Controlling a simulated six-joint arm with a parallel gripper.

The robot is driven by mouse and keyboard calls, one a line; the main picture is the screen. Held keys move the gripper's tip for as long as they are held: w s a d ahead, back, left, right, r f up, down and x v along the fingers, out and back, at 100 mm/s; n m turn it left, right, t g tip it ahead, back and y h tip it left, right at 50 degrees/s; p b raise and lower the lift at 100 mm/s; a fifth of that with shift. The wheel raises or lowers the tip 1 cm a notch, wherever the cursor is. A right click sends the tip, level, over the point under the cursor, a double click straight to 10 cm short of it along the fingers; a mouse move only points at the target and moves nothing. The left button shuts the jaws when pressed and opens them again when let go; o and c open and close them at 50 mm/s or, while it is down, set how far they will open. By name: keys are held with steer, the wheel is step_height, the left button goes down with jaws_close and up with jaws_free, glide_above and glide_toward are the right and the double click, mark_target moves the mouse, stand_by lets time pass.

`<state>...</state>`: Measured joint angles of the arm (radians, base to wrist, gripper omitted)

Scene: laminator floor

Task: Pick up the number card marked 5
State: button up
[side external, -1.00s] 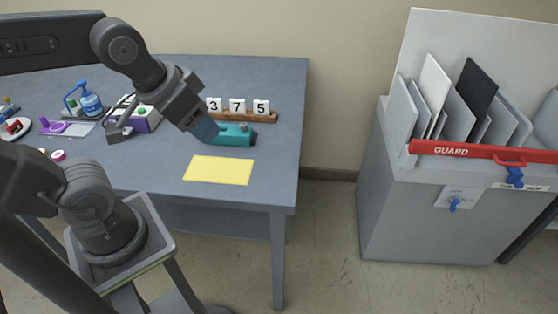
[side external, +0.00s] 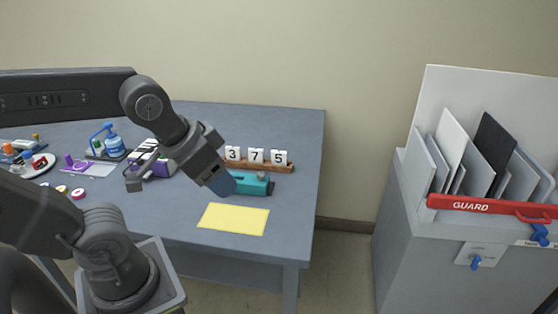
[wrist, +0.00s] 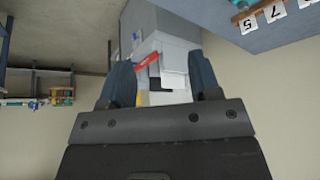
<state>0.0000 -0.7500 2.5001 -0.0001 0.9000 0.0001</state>
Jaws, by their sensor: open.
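The number card marked 5 (side external: 279,158) is a small white card standing upright at the right end of a wooden rack (side external: 262,166), beside cards marked 7 (side external: 256,156) and 3 (side external: 233,153). The 5 card also shows upside down near the top right of the wrist view (wrist: 249,23). My gripper (side external: 226,185) is left of and nearer than the 5 card, beside a teal tool. In the wrist view my gripper (wrist: 162,86) has its two dark blue fingers spread apart with nothing between them.
The teal tool (side external: 254,186) lies just in front of the rack. A yellow sheet (side external: 233,219) lies flat near the table's front edge. A grey cabinet with a red GUARD bar (side external: 475,206) stands beyond a floor gap.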

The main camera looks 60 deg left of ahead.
steer(key=o, duration=0.5)
steer(key=shift+c, duration=0.2)
steer(key=n+g+y, duration=0.2)
steer(key=n+y, duration=0.1)
steer(key=n, duration=0.6)
glide_above(279, 152)
steer(key=s, duration=0.2)
steer(key=f, duration=1.6)
steer(key=shift+w+d+f, duration=0.1)
steer(key=shift+w+d, duration=0.15)
steer(key=shift+d, duration=0.05)
steer(key=shift+d+x, duration=0.2)
steer(key=shift+x, duration=1.45)
steer(key=shift+d+x, duration=0.2)
steer(key=shift+x, duration=1.4)
